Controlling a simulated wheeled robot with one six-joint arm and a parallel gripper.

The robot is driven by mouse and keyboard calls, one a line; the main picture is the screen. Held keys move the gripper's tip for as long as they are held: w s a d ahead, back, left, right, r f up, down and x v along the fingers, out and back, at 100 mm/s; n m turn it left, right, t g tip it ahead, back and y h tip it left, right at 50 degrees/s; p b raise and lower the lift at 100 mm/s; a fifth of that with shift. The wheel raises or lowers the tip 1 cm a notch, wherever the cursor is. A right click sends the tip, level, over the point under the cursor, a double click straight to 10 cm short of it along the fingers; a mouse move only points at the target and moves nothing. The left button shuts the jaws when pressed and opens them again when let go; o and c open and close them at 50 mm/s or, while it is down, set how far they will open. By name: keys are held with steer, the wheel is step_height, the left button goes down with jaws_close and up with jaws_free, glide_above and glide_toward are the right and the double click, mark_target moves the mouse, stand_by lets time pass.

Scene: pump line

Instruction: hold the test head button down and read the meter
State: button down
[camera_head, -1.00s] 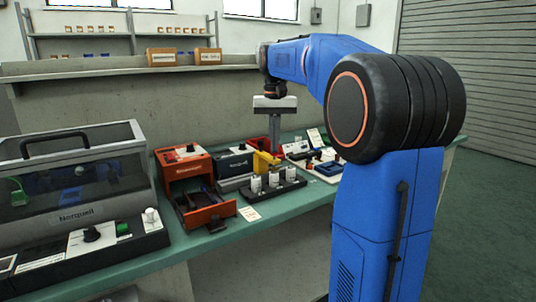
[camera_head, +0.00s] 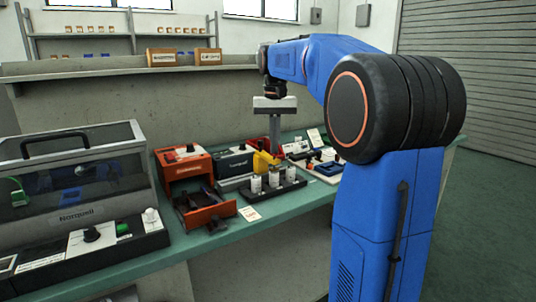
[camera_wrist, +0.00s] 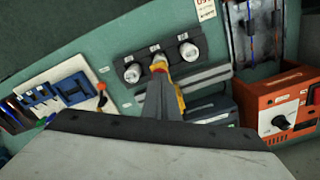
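My gripper (camera_head: 275,146) points straight down over the bench. Its fingers are together as one narrow grey column, and they look shut with nothing seen between them. In the wrist view its tips (camera_wrist: 160,74) reach toward a dark block (camera_wrist: 145,64) with several pale round-topped pieces in a row. A yellow part (camera_head: 264,161) stands right beside the fingers; it also shows in the wrist view (camera_wrist: 181,98), partly hidden by them. I cannot tell whether the tips touch anything. No button or meter reading can be made out; the blue-grey box (camera_head: 233,160) behind has a small knob and its face is unclear.
An orange unit (camera_head: 183,166) with an open orange drawer (camera_head: 209,216) stands left of the block. A clear-lidded case (camera_head: 75,180) fills the bench's left end. Blue parts and a white board (camera_head: 328,168) lie to the right. The green bench front (camera_head: 285,210) is mostly bare.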

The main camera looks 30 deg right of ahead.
step_height(320, 180, up, 7)
stand_by(1.3)
steer(key=shift+a, duration=0.1)
stand_by(0.4)
steer(key=s+a+f+n+t, duration=0.1)
steer(key=s+a+f+n, duration=0.1)
steer(key=s+a+f, duration=0.45)
steer(key=s+a+f+n+t, duration=0.1)
steer(key=s+a+f, duration=0.3)
steer(key=s, duration=0.5)
steer(key=s+a+f+n+t, duration=0.1)
steer(key=s+a+f, duration=0.1)
steer(key=s+f, duration=0.5)
steer(key=s+a+f+n+t, duration=0.1)
steer(key=s+a+f, duration=0.2)
steer(key=s+f, duration=0.4)
step_height(320, 180, down, 4)
steer(key=shift+s+r+n+t, duration=0.25)
steer(key=shift+s+n+t, duration=0.05)
steer(key=shift+s+t, duration=0.1)
steer(key=c, duration=2.4)
jaws_free()
steer(key=shift+c, duration=0.2)
